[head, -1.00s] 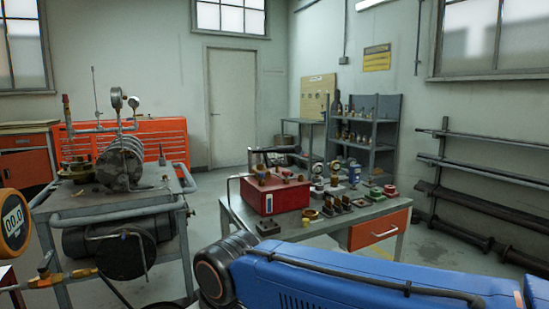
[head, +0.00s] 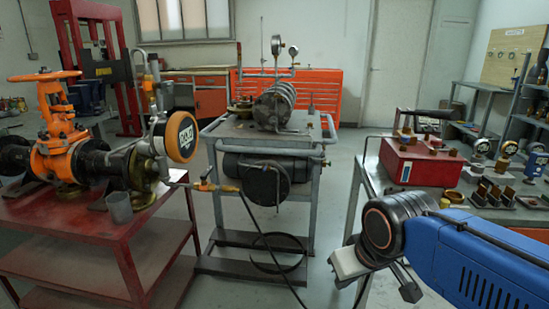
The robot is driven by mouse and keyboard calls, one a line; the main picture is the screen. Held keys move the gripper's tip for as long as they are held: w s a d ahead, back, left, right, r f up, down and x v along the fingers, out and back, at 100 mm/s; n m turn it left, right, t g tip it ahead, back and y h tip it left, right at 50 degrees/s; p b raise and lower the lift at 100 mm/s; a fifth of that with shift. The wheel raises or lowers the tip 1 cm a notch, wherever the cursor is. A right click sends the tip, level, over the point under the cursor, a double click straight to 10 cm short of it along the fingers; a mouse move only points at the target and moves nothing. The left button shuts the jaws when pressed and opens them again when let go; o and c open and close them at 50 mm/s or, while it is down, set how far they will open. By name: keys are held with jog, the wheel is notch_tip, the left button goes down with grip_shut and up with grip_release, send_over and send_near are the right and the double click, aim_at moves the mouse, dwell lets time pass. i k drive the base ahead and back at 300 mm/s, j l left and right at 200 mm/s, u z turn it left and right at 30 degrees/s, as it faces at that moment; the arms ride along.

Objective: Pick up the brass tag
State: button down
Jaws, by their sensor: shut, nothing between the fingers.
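I cannot pick out a brass tag for certain in the head view. Small brass-coloured pieces lie on top of a red box (head: 415,165) on the right-hand bench, and a brass-coloured ring (head: 452,196) stands beside it, but none shows clearly as a tag. My gripper (head: 378,283) is at the end of my blue arm, low in the picture, in front of the right-hand bench. It is shut and empty. My wrist and arm partly hide it, and its fingertips are not clear.
An orange gate valve (head: 62,140) with a gauge (head: 174,136) stands on a red table (head: 150,245) at left. A grey cart (head: 228,133) with machinery stands in the middle. A dark hose hangs by it. Small parts crowd the right-hand bench (head: 372,178). Floor shows between cart and bench.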

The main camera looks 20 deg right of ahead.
aim_at(495, 191)
jog(key=k+l+u, duration=0.1)
jog(key=l, duration=0.35)
jog(key=k+l, duration=0.25)
jog(key=l, duration=0.15)
jog(key=k+l+u, duration=0.15)
jog(key=l, duration=0.25)
jog(key=k+l, duration=0.2)
jog(key=l, duration=0.2)
jog(key=k+l+u, duration=0.15)
jog(key=l, duration=0.25)
jog(key=k+l+u, duration=0.15)
jog(key=l, duration=0.4)
jog(key=k+l+u, duration=0.1)
jog(key=k+l, duration=0.25)
jog(key=l, duration=0.15)
jog(key=k+l+u, duration=0.15)
jog(key=l, duration=0.35)
jog(key=k+l+u, duration=0.15)
jog(key=k+l, duration=0.25)
jog(key=l, duration=0.4)
jog(key=k+l+u, duration=0.1)
jog(key=l, duration=0.3)
jog(key=k+l, duration=0.1)
jog(key=l, duration=0.3)
jog(key=k+l+u, duration=0.1)
jog(key=l, duration=0.35)
